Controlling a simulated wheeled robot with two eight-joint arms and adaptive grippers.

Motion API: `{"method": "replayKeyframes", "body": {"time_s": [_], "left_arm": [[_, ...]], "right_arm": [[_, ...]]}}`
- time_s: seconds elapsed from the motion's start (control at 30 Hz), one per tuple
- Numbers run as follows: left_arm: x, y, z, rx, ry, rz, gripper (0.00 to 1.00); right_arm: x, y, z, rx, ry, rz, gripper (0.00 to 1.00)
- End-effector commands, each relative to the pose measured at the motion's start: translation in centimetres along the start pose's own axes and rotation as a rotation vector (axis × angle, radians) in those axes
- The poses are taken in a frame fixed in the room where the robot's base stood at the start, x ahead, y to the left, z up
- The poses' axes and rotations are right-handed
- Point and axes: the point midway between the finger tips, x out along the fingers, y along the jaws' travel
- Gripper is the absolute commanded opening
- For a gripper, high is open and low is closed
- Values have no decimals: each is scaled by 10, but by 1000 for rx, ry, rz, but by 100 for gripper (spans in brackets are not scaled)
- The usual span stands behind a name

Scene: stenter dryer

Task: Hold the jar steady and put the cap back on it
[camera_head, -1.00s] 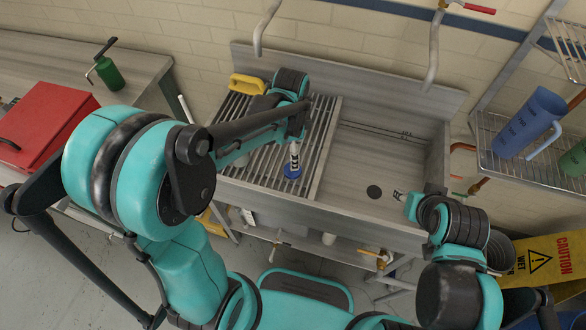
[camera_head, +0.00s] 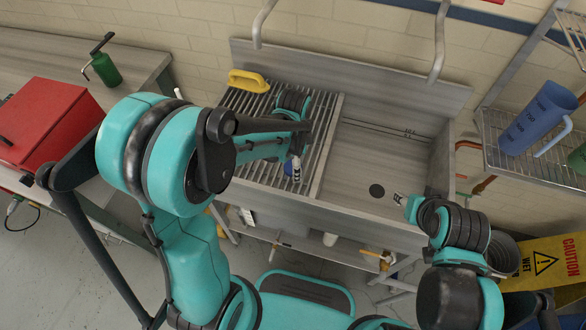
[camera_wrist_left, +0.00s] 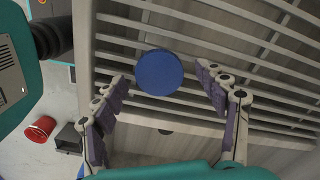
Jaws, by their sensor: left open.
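A round blue cap (camera_wrist_left: 159,74) lies over the slatted rack in the left wrist view, between the spread fingers of my left gripper (camera_wrist_left: 168,92). The gripper is open, and the fingers stand apart from the cap on both sides. In the head view my left gripper (camera_head: 295,170) points down at the rack, and only a sliver of blue (camera_head: 289,168) shows beside its fingers. My right gripper (camera_head: 399,199) is over the front of the sink basin, too small to tell open from shut. I cannot make out a jar in either view.
The slatted rack (camera_head: 329,137) covers the sink's left side; the basin (camera_head: 377,160) is bare around its drain. A yellow-handled tool (camera_head: 248,81) lies at the rack's back. A blue jug (camera_head: 537,118) stands on the right shelf. A red box (camera_head: 45,125) sits far left.

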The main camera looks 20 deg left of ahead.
Motion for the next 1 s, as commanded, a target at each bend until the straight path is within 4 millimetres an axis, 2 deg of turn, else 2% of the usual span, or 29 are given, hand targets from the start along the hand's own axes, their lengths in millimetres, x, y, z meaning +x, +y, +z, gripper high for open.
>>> {"method": "replayKeyframes", "body": {"time_s": [0.27, 0.47, 0.5, 0.83, 1.0], "left_arm": [[-1, 0, 0, 0, 0, 0, 73], [-1, 0, 0, 0, 0, 0, 41], [-1, 0, 0, 0, 0, 0, 40], [-2, 0, 0, 0, 0, 0, 39], [-12, 0, 0, 0, 0, 0, 39]], "right_arm": [[-1, 0, -1, 0, 0, 0, 40], [-1, 0, -1, 0, 0, 0, 40], [-1, 0, -1, 0, 0, 0, 40], [-1, 0, -1, 0, 0, 0, 40], [-5, 0, -4, 0, 0, 0, 40]]}}
